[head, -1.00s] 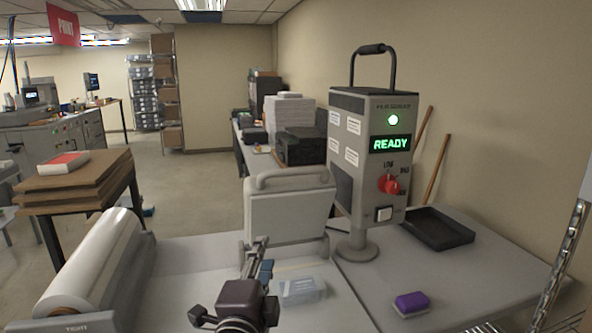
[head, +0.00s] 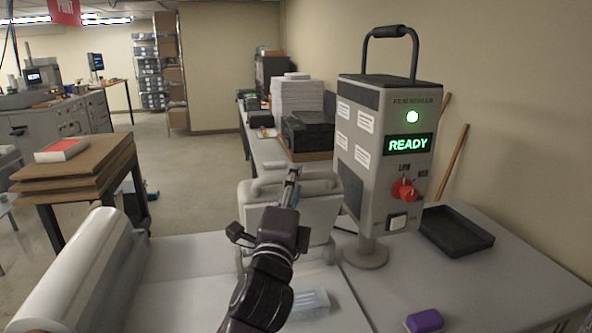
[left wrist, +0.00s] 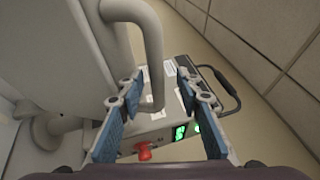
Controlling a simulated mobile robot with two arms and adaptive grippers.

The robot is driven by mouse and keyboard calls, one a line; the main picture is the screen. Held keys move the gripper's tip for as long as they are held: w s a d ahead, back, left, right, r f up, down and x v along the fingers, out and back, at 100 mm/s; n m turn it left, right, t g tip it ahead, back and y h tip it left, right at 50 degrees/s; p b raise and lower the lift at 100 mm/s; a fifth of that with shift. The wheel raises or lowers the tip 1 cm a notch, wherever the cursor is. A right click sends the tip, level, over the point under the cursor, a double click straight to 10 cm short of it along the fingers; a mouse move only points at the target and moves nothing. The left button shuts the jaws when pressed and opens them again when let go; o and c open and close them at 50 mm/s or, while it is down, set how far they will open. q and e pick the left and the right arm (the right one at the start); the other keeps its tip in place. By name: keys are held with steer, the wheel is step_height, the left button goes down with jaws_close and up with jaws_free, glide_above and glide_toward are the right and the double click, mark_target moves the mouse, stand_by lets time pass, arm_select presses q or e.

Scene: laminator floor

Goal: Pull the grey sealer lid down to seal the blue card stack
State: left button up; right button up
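The grey sealer lid (head: 317,217) stands raised at the back of the sealer, with a curved grey handle bar (head: 322,181) along its top. My left gripper (head: 291,176) is at that handle, in front of part of the lid. In the left wrist view the blue-padded fingers of my left gripper (left wrist: 161,88) are spread, and the handle bar (left wrist: 151,50) passes between them. Contact with the bar cannot be made out. The light blue card stack (head: 310,303) lies on the sealer's bed below, partly hidden by my left arm. My right gripper is out of view.
The grey control box (head: 362,175), lit READY, stands on a post just right of the lid. A clear film roll (head: 85,270) is at the left. A black tray (head: 457,232) and a purple block (head: 425,321) are on the right of the table.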

arm_select(q)
steer(key=x, duration=0.2)
steer(key=shift+w+f+p, duration=0.15)
steer(key=shift+w+p, duration=0.15)
steer(key=shift+w, duration=0.35)
steer(key=shift+s, duration=0.1)
jaws_close()
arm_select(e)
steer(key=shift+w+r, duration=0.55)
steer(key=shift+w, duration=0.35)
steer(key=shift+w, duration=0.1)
